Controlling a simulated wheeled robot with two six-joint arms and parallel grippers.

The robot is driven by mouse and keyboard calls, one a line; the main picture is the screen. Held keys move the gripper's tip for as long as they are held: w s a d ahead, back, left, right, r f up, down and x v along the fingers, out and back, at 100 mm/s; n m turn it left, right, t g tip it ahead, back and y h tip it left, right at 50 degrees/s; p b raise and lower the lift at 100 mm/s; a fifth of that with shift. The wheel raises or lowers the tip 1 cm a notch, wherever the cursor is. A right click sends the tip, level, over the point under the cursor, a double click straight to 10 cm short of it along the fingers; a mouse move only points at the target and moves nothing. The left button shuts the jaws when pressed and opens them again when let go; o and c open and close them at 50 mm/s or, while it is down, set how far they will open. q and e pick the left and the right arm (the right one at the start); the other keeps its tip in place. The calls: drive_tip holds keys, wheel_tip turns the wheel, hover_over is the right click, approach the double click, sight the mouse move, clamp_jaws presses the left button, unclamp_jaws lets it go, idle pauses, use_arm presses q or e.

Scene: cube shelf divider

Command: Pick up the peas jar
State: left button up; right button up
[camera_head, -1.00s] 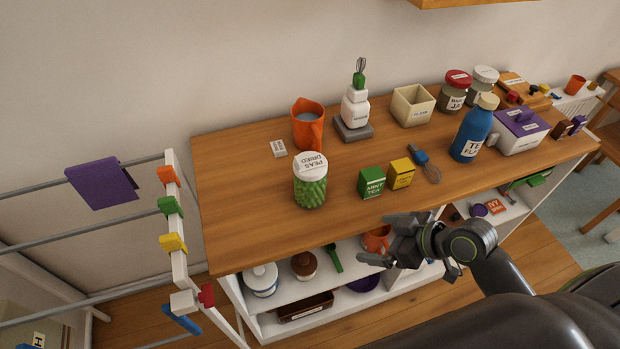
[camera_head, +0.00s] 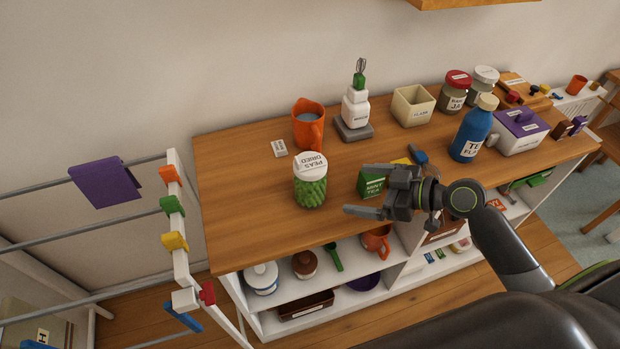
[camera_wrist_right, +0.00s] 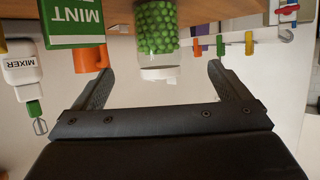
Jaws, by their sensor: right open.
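The peas jar (camera_head: 310,182) stands upright on the wooden shelf top, with green peas inside and a white lid labelled "DRIED PEAS". My right gripper (camera_head: 362,190) is open and empty, to the right of the jar and apart from it, with its fingers pointing left towards it. In the right wrist view the jar (camera_wrist_right: 157,35) appears upside down, beyond the gap between the open fingers (camera_wrist_right: 155,85). My left gripper is not in view.
The green mint tea box (camera_head: 372,184) stands close behind my right gripper and is partly hidden by it. An orange jug (camera_head: 308,128) and a mixer (camera_head: 354,112) stand behind the jar. The shelf top (camera_head: 240,210) left of the jar is clear.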

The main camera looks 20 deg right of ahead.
sight(325, 184)
drive_tip(key=p+x, duration=0.2)
drive_tip(key=x, duration=0.7)
drive_tip(key=shift+w+a+f+p, duration=0.2)
drive_tip(key=shift+w+a+p, duration=0.1)
drive_tip(key=shift+p, duration=0.3)
drive_tip(key=shift+d+f+p+x, duration=0.1)
drive_tip(key=shift+p+x, duration=0.3)
drive_tip(key=shift+x, duration=0.7)
drive_tip(key=shift+d+f+p+x, duration=0.15)
drive_tip(key=shift+p+x, duration=0.25)
drive_tip(key=shift+x, duration=0.65)
drive_tip(key=shift+w, duration=0.1)
drive_tip(key=c, duration=1.4)
drive_tip(key=shift+r, duration=0.15)
wheel_tip(325, 184, up, 10)
drive_tip(key=shift+f+b, duration=0.1)
drive_tip(key=shift+b, duration=0.6)
